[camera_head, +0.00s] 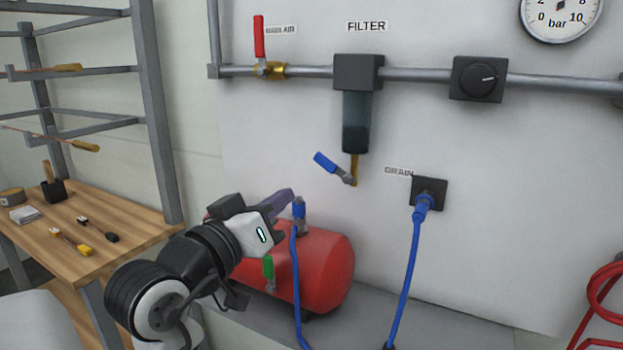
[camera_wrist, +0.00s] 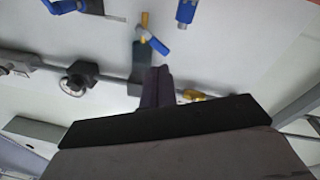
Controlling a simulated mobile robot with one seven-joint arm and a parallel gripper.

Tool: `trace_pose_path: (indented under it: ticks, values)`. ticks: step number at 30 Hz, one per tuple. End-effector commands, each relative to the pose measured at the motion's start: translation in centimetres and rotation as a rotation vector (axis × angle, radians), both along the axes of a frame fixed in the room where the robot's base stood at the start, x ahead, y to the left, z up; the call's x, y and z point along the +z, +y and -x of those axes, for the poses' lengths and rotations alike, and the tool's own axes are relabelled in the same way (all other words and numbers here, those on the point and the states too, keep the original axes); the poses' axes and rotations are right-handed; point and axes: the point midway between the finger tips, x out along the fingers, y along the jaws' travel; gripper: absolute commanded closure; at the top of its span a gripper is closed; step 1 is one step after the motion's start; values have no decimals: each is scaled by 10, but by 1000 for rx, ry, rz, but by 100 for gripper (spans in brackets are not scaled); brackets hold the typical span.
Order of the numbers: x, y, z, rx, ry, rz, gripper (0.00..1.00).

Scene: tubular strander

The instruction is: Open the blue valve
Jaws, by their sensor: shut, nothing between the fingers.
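The blue valve (camera_head: 325,161) has a blue lever on a brass pipe under the filter (camera_head: 356,120). The lever slants from the pipe up to the left. In the wrist view, which looks upside down, the blue lever (camera_wrist: 157,45) lies just past my fingertips, beside the brass pipe. My gripper (camera_head: 289,194) is below and left of the valve in the head view, with its purple fingers together and empty. The shut fingers (camera_wrist: 157,72) overlap the filter in the wrist view. I see a gap to the lever in the head view.
A red compressor tank (camera_head: 325,270) with a blue hose fitting (camera_head: 299,208) and a green lever (camera_head: 268,268) is close to my gripper. A blue hose (camera_head: 408,270) hangs from the drain socket (camera_head: 432,188). A red-handled valve (camera_head: 259,38) is above left. The wall around the valve is clear.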

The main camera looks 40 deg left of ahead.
Motion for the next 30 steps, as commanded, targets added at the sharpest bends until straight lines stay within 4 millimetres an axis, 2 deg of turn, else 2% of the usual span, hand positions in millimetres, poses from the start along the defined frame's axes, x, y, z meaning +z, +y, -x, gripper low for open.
trace_pose_path:
  ticks: [3,15,21,25,30]
  values:
    - [-4,3,-2,-45,-58,313,100]
    - [-17,11,-8,-226,-231,1377,100]
    - [-23,15,-10,-315,-295,1852,100]
    - [-25,17,-11,-356,-319,2051,100]
    - [-26,18,-13,-377,-329,2158,100]
